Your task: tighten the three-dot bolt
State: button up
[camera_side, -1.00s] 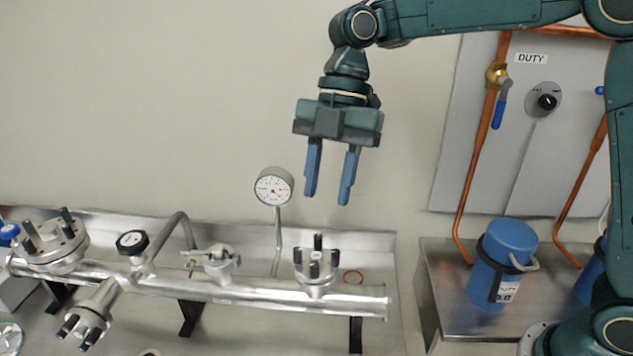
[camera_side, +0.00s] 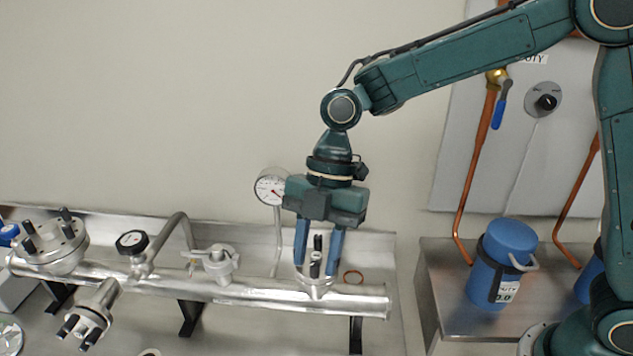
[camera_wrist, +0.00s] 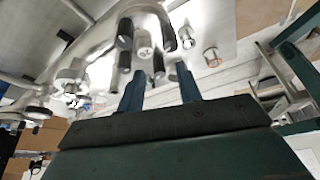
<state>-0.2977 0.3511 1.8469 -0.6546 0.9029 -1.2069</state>
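One bolt (camera_side: 316,264) shows between my gripper's fingers in the side view. My gripper (camera_side: 317,266) points down over this flange, fingers apart on either side of the bolts, with no clear contact. In the wrist view, my gripper (camera_wrist: 160,70) shows two separate blue fingers, with several dark and one lighter bolt head (camera_wrist: 143,42) around and beyond them. The dot marks are too small to read, so I cannot tell which bolt has three dots.
A pressure gauge (camera_side: 271,187) stands close behind and left of my gripper. Left along the pipe are a valve (camera_side: 217,263), a black knob (camera_side: 132,242) and another bolted flange (camera_side: 50,246). A blue canister (camera_side: 510,241) stands right.

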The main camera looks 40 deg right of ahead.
jog(key=shift+a+f, duration=0.1)
jog(key=shift+f, duration=0.15)
jog(key=shift+c, duration=0.2)
grip_shut()
jog(key=shift+s+m, duration=0.1)
jog(key=shift+m, duration=0.4)
jog(key=m+t, duration=0.1)
jog(key=m, duration=0.2)
jog(key=shift+s+t+y, duration=0.1)
jog(key=shift+t+y, duration=0.2)
jog(key=shift+m+t, duration=0.6)
jog(key=shift+m, duration=1.1)
